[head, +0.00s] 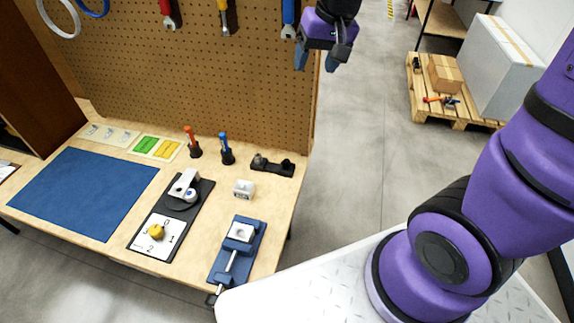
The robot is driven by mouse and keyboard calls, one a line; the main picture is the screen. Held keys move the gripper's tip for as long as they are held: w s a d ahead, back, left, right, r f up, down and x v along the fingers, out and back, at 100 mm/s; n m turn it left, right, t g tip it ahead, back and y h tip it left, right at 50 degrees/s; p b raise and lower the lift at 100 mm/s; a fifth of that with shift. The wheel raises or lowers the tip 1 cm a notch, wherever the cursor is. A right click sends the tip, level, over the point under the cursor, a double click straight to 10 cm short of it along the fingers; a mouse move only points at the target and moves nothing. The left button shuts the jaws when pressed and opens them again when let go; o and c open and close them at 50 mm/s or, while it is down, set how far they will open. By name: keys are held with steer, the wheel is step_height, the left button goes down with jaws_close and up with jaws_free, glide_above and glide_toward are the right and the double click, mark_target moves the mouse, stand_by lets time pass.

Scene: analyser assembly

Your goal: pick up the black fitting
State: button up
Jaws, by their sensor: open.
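A black part (272,167), which looks like the black fitting, lies on the wooden bench near its right edge, in front of the pegboard. It is long and low with raised ends; fine detail is too small to tell. My gripper (319,60) is at the top of the head view, with purple housing and dark fingers pointing down. It is open and empty, well above the bench and apart from the black part.
A small grey-white block (243,189) and a blue vise (221,263) stand in front of the black part. Two screwdrivers (227,152) (194,145) stand upright to its left. The pegboard (190,70) rises behind. A dial panel (147,242) and blue mat (85,190) lie further left.

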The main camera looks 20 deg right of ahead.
steer(key=w+a+f+m+g, duration=0.1)
steer(key=w+f, duration=0.2)
steer(key=f, duration=0.3)
steer(key=w+a+f, duration=0.1)
steer(key=w+f, duration=0.3)
steer(key=f, duration=0.2)
steer(key=m+g+h, duration=0.1)
steer(key=h, duration=0.1)
glide_above(287, 161)
steer(key=f, duration=2.2)
steer(key=shift+s, duration=0.3)
steer(key=shift+w+f, duration=0.2)
steer(key=shift+f, duration=1.3)
steer(key=shift+w+f, duration=0.15)
steer(key=shift+f, duration=1.3)
steer(key=shift+c, duration=0.4)
steer(key=c, duration=0.9)
